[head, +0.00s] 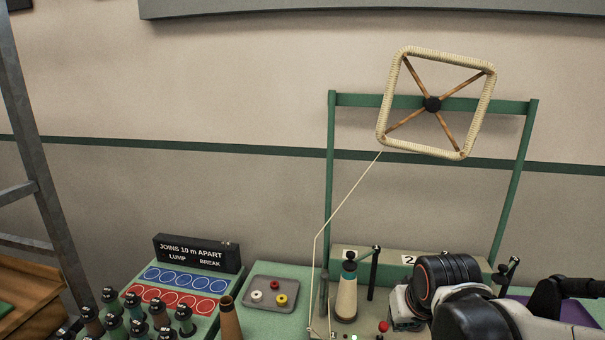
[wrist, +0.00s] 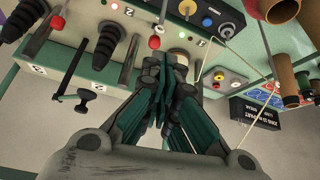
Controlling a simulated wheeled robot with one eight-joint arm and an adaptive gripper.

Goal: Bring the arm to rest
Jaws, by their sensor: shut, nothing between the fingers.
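My gripper shows in the wrist view (wrist: 165,65) with its dark fingers drawn together and nothing between them. In the head view my dark arm reaches in at the lower right, and the fingers cannot be made out there. The wrist view looks at the machine from close by, upside down, with the fingertips near a red-knobbed lever (wrist: 155,42) and a pale round part behind them. I cannot tell whether they touch anything.
A green frame (head: 331,180) carries a yarn-wound square reel (head: 437,150). A taut yarn (head: 340,206) runs down from it past a cone (head: 347,290). A grey tray (head: 270,306) holds small rings. Several bobbins (head: 137,328) crowd the lower left by a sign box (head: 196,253).

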